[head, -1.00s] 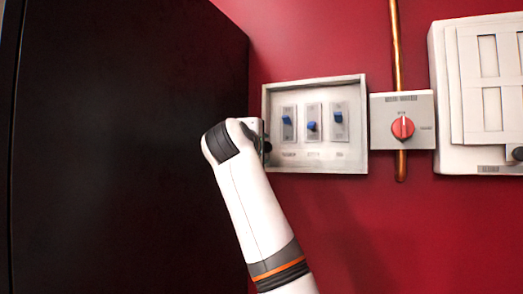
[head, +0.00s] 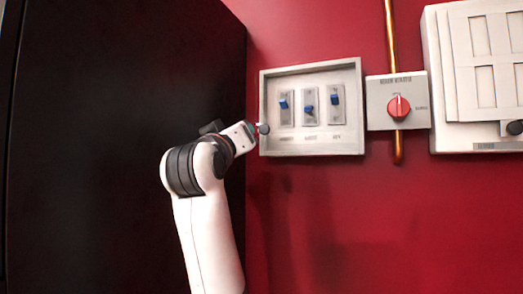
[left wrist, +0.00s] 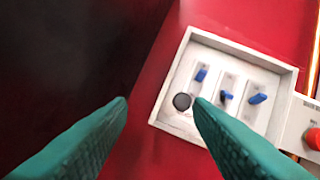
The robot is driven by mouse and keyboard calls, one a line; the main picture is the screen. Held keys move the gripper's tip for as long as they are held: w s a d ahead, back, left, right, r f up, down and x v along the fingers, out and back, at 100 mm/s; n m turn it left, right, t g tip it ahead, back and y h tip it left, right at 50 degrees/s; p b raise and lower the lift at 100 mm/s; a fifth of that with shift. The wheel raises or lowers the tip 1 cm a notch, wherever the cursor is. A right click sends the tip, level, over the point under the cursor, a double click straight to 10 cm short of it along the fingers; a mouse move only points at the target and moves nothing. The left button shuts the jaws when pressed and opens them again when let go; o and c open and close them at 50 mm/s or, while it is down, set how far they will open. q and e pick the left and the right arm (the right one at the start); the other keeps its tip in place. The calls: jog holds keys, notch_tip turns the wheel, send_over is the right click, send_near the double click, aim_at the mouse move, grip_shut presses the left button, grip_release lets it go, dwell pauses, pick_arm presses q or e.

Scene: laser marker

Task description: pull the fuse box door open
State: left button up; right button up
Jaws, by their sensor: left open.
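The fuse box (head: 358,110) is a pale, shallow box on the red wall with several blue switches inside. It also shows in the left wrist view (left wrist: 282,72). A dark round knob (head: 263,128) sits at its lower left edge; in the left wrist view the knob (left wrist: 182,101) is in the lower left corner. I see no clear door panel across the front, and cannot tell whether a see-through one is there. My left gripper (head: 251,130) points right, close to the knob. Its green fingers (left wrist: 158,103) are open and empty, the right fingertip beside the knob.
A large black panel (head: 120,130) fills the left side, close to my left arm. Right of the fuse box are a red rotary switch (head: 399,107), a copper pipe (head: 391,40) and a pale paned cabinet (head: 452,80). The red wall below is clear.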

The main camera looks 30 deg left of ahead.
aim_at(264, 131)
pick_arm(q)
jog(key=d+f+m+t+h, duration=0.1)
jog(key=d+f+m, duration=0.1)
jog(key=d+m, duration=0.3)
jog(key=shift+m, duration=0.4)
jog(key=p+x, duration=0.2)
jog(key=x, duration=0.1)
jog(key=a+p+x, duration=0.1)
jog(key=p+x, duration=0.1)
jog(key=x, duration=0.1)
jog(key=p+x, duration=0.2)
jog(key=x, duration=0.2)
jog(key=shift+s+a+r+p, duration=0.1)
jog(key=shift+s+a+p, duration=0.05)
jog(key=shift+a+p, duration=0.15)
jog(key=shift+w+a+p, duration=0.1)
jog(key=shift+w+p, duration=0.2)
jog(key=shift+w, duration=0.15)
pick_arm(e)
notch_tip(264, 131, up, 6)
pick_arm(q)
grip_shut()
